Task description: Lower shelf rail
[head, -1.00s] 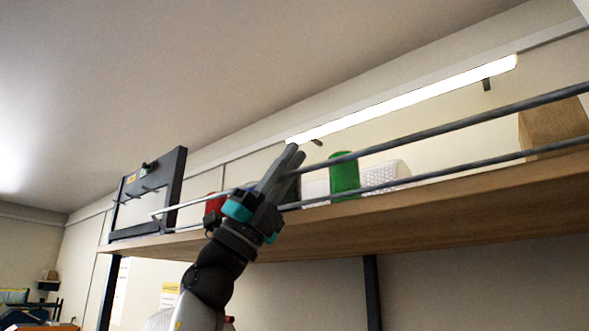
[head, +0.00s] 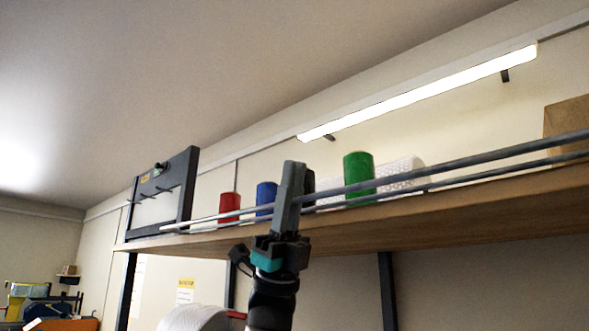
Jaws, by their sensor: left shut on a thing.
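The shelf rail (head: 440,167) is a pair of grey bars along the front edge of the wooden shelf (head: 400,221). It is tilted down, its upper bar close above the lower one. My left gripper (head: 290,190) points up in front of the shelf edge and is shut on the rail near the middle of the view. The fingers hide a short stretch of the rail. My right gripper is not in view.
On the shelf stand a red roll (head: 229,206), a blue roll (head: 266,197), a green roll (head: 359,174), white bubble wrap (head: 402,172) and a brown box (head: 566,117). A dark frame with pegs (head: 183,191) stands at the left end. A lit lamp (head: 420,91) is above.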

